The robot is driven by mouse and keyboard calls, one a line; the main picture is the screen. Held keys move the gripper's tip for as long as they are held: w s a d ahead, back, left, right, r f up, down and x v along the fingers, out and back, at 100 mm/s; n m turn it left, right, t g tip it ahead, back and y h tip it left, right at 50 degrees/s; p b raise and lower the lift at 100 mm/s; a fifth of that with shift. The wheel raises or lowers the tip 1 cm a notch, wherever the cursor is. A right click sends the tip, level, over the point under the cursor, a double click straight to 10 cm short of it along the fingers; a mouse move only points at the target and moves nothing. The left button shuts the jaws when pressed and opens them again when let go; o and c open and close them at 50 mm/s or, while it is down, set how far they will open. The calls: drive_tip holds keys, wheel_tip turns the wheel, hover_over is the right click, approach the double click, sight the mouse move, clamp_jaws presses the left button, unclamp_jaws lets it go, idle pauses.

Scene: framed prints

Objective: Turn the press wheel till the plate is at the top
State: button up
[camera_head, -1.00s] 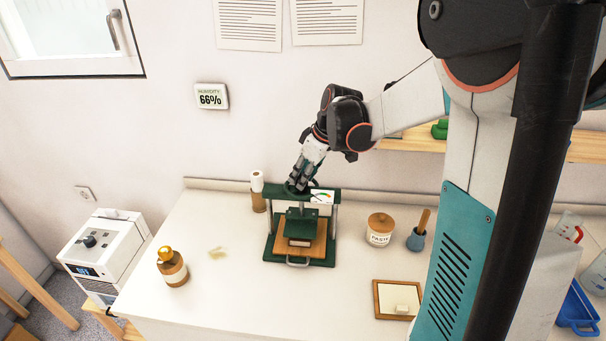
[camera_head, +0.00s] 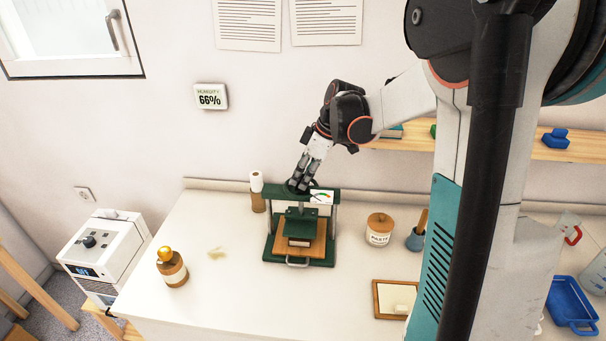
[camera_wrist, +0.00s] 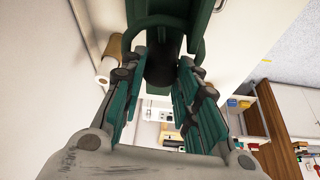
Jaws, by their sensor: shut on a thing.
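The green book press (camera_head: 325,196) stands on the white table. Its wheel (camera_head: 312,183) is at the top of the frame, partly hidden by my fingers; in the wrist view the green wheel rim (camera_wrist: 133,37) shows between and beyond them. The green plate (camera_head: 302,219) is below the crossbar, with a gap under the bar. It sits over a small book or block (camera_head: 300,241) on a wooden board (camera_head: 316,246). I cannot tell whether the plate touches the block. My gripper (camera_head: 300,186) points down at the wheel and is shut on it.

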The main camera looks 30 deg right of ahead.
drive_tip(key=o, duration=1.1)
drive_tip(key=shift+c, duration=0.2)
drive_tip(key=v, duration=1.2)
